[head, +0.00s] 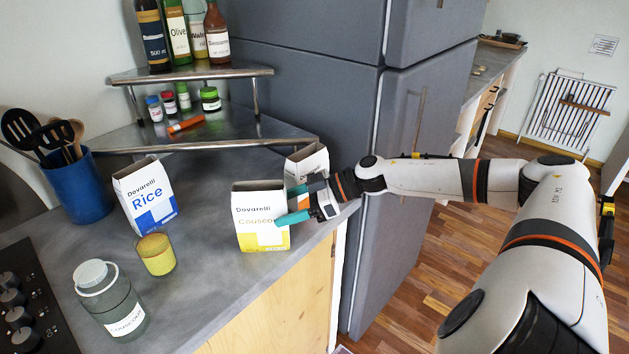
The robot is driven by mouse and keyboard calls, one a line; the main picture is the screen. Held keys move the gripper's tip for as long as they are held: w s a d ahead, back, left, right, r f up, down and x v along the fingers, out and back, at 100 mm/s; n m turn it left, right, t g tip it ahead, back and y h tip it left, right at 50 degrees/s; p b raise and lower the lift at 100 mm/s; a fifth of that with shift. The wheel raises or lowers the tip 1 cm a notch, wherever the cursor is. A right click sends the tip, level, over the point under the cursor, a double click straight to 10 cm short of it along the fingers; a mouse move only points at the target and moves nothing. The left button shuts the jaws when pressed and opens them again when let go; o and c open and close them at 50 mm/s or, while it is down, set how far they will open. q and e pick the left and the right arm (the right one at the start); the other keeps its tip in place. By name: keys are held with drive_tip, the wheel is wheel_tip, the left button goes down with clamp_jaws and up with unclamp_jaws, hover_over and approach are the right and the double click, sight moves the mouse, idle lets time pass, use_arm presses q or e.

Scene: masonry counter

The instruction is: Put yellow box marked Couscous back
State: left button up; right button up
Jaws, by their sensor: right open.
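The yellow and white box marked Couscous (260,228) stands upright on the grey counter, near its right edge. My right gripper (293,204) is at the box's right side, open. One teal fingertip overlaps the front of the box at its right edge, and the other is farther back by its upper right edge. I cannot tell whether either finger touches it. My left gripper is not in view.
A white box (306,161) stands close behind my right gripper. A blue Rice box (145,195), a yellow cup (156,254) and a Couscous jar (110,300) stand to the left. A two-tier metal corner shelf (240,130) holds bottles and small jars. A grey fridge (330,90) borders the counter.

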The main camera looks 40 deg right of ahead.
drive_tip(key=b+v, duration=0.1)
drive_tip(key=v, duration=0.7)
drive_tip(key=shift+s+r, duration=0.15)
drive_tip(key=shift+d, duration=0.15)
